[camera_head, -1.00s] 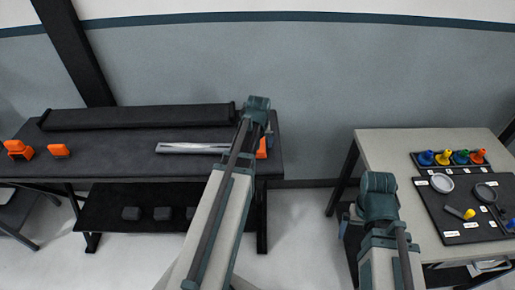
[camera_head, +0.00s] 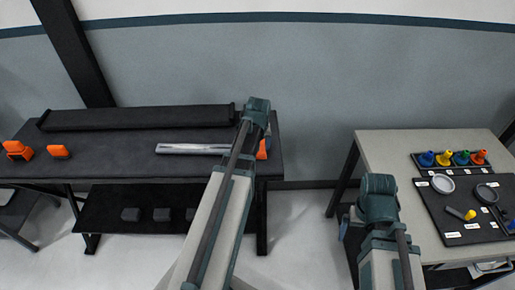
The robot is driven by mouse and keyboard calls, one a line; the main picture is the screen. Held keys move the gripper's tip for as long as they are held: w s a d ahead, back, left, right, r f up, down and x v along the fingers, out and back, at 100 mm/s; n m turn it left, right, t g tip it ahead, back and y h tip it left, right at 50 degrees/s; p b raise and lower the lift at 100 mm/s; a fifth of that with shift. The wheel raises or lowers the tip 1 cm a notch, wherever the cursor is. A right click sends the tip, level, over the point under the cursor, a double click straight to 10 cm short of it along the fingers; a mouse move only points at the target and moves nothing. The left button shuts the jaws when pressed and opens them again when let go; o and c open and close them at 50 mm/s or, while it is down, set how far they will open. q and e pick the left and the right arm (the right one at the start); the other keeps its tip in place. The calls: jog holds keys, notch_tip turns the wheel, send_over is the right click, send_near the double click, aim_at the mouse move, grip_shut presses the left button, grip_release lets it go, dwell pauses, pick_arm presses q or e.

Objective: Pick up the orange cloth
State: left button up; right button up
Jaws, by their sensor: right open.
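An orange thing (camera_head: 262,151) shows at the right end of the dark table, mostly hidden behind my left arm. It may be the orange cloth, but too little of it shows to tell. My left gripper is hidden behind my left arm, close to that end of the table. My right gripper (camera_head: 345,226) shows only in part, low beside my right arm, left of the light table. It is open, and I see nothing held in it.
The light table (camera_head: 385,150) bears coloured pegs (camera_head: 443,158) and a dark board (camera_head: 455,205). Floor between tables is clear.

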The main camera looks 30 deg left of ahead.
pick_arm(q)
jog(key=c, duration=0.4)
jog(key=shift+r, duration=0.15)
pick_arm(e)
jog(key=shift+r, duration=0.15)
